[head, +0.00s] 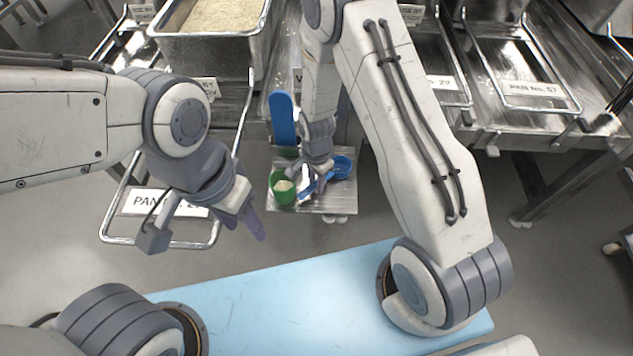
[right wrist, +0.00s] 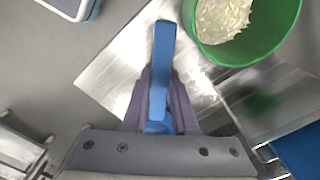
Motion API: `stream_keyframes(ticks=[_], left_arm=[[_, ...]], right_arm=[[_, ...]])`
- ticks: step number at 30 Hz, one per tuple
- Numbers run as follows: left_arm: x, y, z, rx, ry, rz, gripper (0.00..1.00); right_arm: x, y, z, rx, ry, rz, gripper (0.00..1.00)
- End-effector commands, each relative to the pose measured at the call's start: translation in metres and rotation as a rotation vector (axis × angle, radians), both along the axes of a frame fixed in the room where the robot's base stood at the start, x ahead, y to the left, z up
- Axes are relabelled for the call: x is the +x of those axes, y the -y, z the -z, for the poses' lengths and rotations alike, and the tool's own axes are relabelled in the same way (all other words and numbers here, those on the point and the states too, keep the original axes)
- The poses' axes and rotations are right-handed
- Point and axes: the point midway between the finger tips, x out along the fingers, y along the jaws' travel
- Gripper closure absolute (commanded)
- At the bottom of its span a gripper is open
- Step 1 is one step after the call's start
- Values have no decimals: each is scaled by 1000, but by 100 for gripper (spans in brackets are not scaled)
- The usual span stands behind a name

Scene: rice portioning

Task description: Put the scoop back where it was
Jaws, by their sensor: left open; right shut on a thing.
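The scoop (right wrist: 160,75) shows in the right wrist view as a blue bar upright in the picture, between the two fingers of my right gripper (right wrist: 160,100). Its far part is hidden by the gripper. In the head view my right gripper (head: 310,180) is low over a small metal plate, shut on the scoop, just right of a green bowl (head: 283,196). The bowl holds white rice and also shows at the upper right in the right wrist view (right wrist: 245,52). My left gripper (head: 248,214) is open and empty, in the air left of the plate.
A blue upright piece (head: 282,118) stands behind the plate. A metal pan of rice (head: 205,48) is at the back left. Metal racks (head: 520,85) stand at the back right.

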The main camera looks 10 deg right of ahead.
Motion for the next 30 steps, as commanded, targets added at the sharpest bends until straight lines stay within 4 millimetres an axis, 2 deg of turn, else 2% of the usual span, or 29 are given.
stream_keyframes(ticks=[5,6,8,20,23,30], left_arm=[[0,0,0,0,0,0,50],[0,0,0,0,0,0,50],[0,0,0,0,0,0,50],[0,0,-1,0,0,0,50],[0,0,-3,0,0,0,50],[0,0,-10,0,0,0,50]], right_arm=[[1,0,0,0,2,0,100],[0,0,0,0,1,0,66],[0,0,0,0,1,0,44],[1,0,-6,0,2,0,44],[1,-1,-20,1,5,0,44],[2,0,-71,2,7,0,44]])
